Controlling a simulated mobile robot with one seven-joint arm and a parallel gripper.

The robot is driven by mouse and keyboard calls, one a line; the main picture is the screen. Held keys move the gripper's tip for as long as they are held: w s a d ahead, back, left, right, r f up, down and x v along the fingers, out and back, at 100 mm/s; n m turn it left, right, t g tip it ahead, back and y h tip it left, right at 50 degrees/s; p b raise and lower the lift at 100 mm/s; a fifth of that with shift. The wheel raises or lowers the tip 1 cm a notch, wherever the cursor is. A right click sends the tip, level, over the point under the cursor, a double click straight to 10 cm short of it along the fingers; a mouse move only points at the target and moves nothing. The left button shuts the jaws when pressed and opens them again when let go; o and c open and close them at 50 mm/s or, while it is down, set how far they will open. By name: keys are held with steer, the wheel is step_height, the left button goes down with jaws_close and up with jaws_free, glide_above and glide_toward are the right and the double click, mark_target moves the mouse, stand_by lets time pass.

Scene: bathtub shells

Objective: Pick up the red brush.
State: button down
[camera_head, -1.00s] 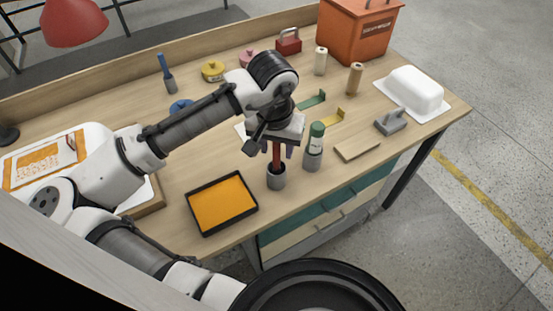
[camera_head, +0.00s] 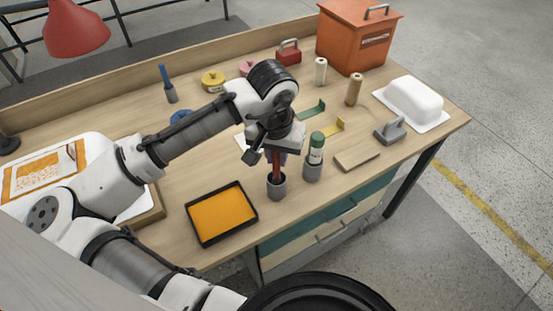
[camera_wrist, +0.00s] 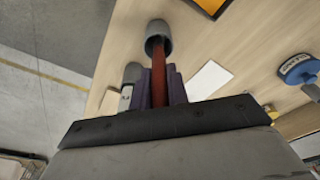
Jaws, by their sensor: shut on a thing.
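The red brush (camera_head: 277,166) stands upright with its lower end inside a grey cup (camera_head: 277,188) near the front edge of the workbench. In the wrist view its red handle (camera_wrist: 158,75) runs from between my fingers into the mouth of the grey cup (camera_wrist: 158,36). My gripper (camera_head: 275,152) is above the cup, shut on the red handle. In the wrist view my dark fingers (camera_wrist: 159,88) press on both sides of it. The brush's lower end is hidden in the cup.
A green-topped brush (camera_head: 316,150) stands in another grey cup close to the right. A black tray with orange content (camera_head: 245,229) lies to the left front. A flat wooden piece (camera_head: 357,160) and a grey tool (camera_head: 390,130) lie further right.

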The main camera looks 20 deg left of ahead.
step_height(320, 180, up, 20)
steer(key=b, duration=0.1)
steer(key=shift+f+b, duration=0.25)
steer(key=shift+b, duration=0.1)
stand_by(0.4)
